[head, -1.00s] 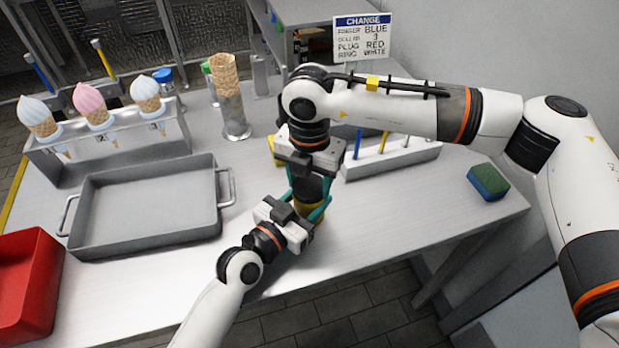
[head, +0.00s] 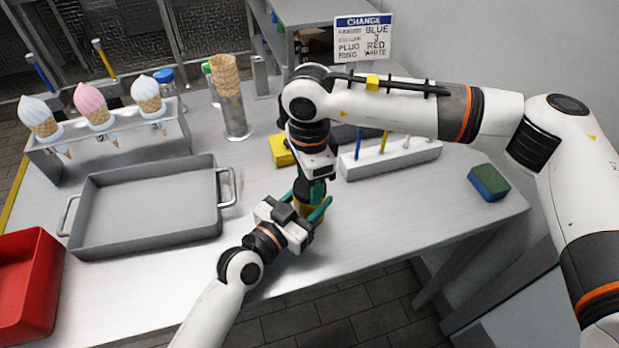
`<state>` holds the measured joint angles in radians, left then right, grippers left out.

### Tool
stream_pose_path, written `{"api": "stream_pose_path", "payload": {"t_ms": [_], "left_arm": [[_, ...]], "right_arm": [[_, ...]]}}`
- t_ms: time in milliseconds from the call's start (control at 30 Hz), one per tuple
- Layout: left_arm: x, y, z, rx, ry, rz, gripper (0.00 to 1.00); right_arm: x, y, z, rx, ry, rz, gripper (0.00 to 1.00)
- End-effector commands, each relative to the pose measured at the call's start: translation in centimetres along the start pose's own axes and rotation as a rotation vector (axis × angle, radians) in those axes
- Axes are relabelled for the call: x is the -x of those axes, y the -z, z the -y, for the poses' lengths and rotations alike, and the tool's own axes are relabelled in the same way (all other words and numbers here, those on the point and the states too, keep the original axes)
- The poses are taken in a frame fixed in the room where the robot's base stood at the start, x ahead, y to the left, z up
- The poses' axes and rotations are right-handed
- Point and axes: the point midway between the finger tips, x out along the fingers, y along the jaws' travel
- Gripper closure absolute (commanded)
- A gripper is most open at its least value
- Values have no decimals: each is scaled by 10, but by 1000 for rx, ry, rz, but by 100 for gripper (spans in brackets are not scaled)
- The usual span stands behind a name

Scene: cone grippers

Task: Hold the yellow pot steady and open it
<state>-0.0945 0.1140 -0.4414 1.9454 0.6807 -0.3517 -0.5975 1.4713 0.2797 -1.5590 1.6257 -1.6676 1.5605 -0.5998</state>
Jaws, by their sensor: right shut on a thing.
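The yellow pot (head: 311,208) stands near the table's front edge, mostly covered by my grippers. My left gripper (head: 306,204) reaches in from the lower left, its teal fingers on either side of the pot and shut on it. My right gripper (head: 317,190) points down from above, just over the pot. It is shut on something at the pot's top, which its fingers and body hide. I cannot make out the pot's lid or whether it has come loose.
A grey tray (head: 80,238) and a red bin (head: 52,280) are at left. A sponge (head: 489,182) lies right; the front right table is clear.

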Motion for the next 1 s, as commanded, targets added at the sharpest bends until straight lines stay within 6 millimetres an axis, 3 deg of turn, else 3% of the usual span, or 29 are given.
{"api": "stream_pose_path", "payload": {"t_ms": [300, 433, 1000], "left_arm": [[0, 1, 0, 0, 0, -2, 100], [0, 1, 0, 0, 0, -2, 100], [0, 1, 0, 0, 1, -2, 100]], "right_arm": [[1, 0, 0, 717, -1, 1, 72], [1, -1, 0, 910, -1, 0, 72], [1, -1, 0, 965, -1, 0, 72]]}}
